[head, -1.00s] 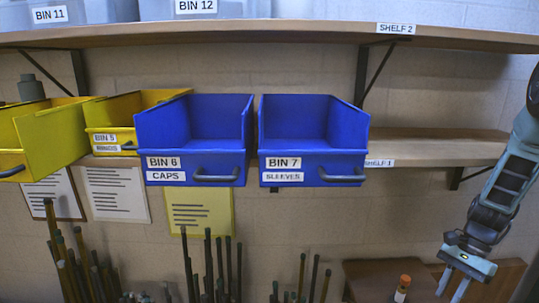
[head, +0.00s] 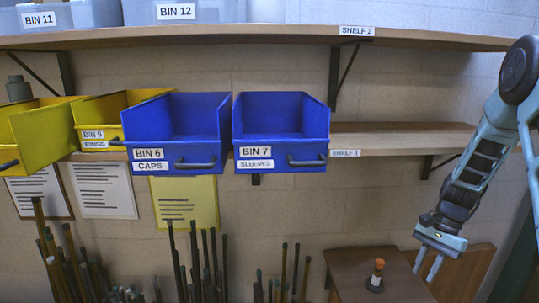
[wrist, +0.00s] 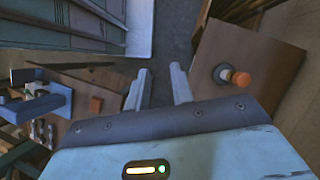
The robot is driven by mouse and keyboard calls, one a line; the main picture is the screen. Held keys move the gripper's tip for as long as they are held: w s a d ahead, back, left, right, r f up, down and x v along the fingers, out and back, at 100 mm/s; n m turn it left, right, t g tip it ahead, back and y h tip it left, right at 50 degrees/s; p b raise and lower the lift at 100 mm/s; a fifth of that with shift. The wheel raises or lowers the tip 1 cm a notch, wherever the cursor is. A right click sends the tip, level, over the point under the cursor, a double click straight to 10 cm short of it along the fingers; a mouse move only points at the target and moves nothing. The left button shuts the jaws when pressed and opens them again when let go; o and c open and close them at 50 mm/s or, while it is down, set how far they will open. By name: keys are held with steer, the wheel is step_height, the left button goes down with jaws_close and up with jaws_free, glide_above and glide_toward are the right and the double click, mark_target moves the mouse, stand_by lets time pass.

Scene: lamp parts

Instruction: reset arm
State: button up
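My arm hangs down at the right of the head view, with my gripper (head: 427,268) at its lower end, pointing down. In the wrist view my gripper (wrist: 160,88) has its two fingers apart with nothing between them. Below and beside it is a wooden table (head: 350,262). On it stands a small lamp part (head: 377,272) with an orange top and a dark round base. The part also shows in the wrist view (wrist: 238,78), to the right of the fingers and apart from them.
Blue bins 6 (head: 178,168) and 7 (head: 282,166) and yellow bins stand at shelf 1 (head: 400,140). Grey bins 11 and 12 sit on shelf 2 (head: 270,36). Several rods stand below. The wrist view shows another wooden surface (wrist: 110,75) with a blue object (wrist: 42,98). Shelf 1's right part is bare.

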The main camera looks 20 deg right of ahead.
steer(key=a+n+h+b, duration=0.3)
steer(key=a+n+b, duration=0.75)
steer(key=a, duration=1.45)
steer(key=s+a+f+n+b, duration=0.1)
steer(key=s+a+n+b, duration=0.3)
steer(key=a, duration=0.4)
steer(key=s+n, duration=0.1)
steer(key=s, duration=0.1)
steer(key=shift+s+f+n+t+h, duration=0.3)
steer(key=shift+s+n, duration=0.05)
steer(key=shift+s, duration=0.05)
steer(key=shift+o, duration=1)
steer(key=s+a+f+n+t+b, duration=0.1)
steer(key=s+a+n+b, duration=0.3)
steer(key=s, duration=0.5)
steer(key=shift+s+a+f+n+h, duration=0.15)
steer(key=shift+a+f+n+h, duration=0.15)
steer(key=shift+a+f+n, duration=0.5)
steer(key=o, duration=0.4)
steer(key=shift+s+d+r+n, duration=0.15)
steer(key=shift+s+d+n, duration=0.15)
steer(key=shift+n, duration=0.1)
steer(key=shift+o, duration=0.2)
steer(key=shift+r, duration=0.1)
